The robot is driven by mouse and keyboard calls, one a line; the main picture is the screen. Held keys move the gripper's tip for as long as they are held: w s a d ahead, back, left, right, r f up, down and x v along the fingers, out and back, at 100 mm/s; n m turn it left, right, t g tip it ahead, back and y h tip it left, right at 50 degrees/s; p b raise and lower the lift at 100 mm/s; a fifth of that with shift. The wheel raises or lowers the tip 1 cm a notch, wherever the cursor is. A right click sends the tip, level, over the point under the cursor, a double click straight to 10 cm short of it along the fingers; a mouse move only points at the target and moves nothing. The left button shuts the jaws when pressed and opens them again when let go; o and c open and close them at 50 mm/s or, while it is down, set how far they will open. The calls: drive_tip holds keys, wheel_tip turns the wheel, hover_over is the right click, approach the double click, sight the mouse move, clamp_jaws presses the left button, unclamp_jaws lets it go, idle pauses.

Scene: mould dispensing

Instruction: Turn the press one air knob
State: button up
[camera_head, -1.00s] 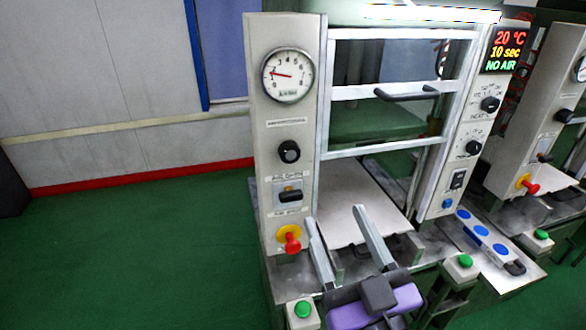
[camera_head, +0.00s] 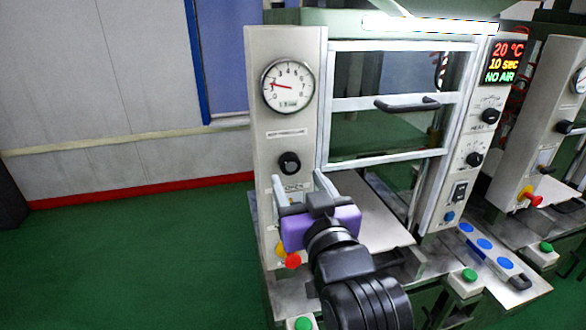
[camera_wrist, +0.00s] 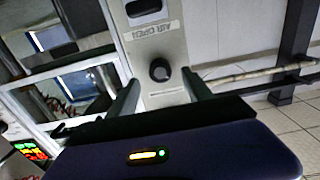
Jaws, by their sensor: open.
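The air knob (camera_head: 289,163) is a round black knob on the pale left panel (camera_head: 262,60) of the near press, below the gauge. It also shows in the wrist view (camera_wrist: 160,70), beside a label reading AIR OPEN (camera_wrist: 160,35). My gripper (camera_head: 298,177) is open and empty in front of this panel, with its fingers spread. In the head view its fingertips appear just below the knob. In the wrist view the knob lies between the two fingers, beyond their tips; I see no contact. My gripper hides the panel's lower black switch in the head view.
A round gauge (camera_head: 287,86) is above the knob. A red and yellow button (camera_head: 291,260) is partly behind my gripper. The display (camera_head: 504,62) reads 20 °C, 10 sec, NO AIR. Green floor (camera_head: 130,260) is clear at left.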

sight(291, 168)
drive_tip(key=shift+p+x, duration=0.35)
drive_tip(key=shift+x, duration=1.8)
clamp_jaws()
drive_tip(key=shift+m, duration=0.4)
drive_tip(key=m+b, duration=0.1)
drive_tip(key=m, duration=0.2)
drive_tip(key=shift+m, duration=0.3)
drive_tip(key=shift+a+m+b, duration=0.1)
drive_tip(key=shift+m+b, duration=0.3)
drive_tip(key=shift+m, duration=1.8)
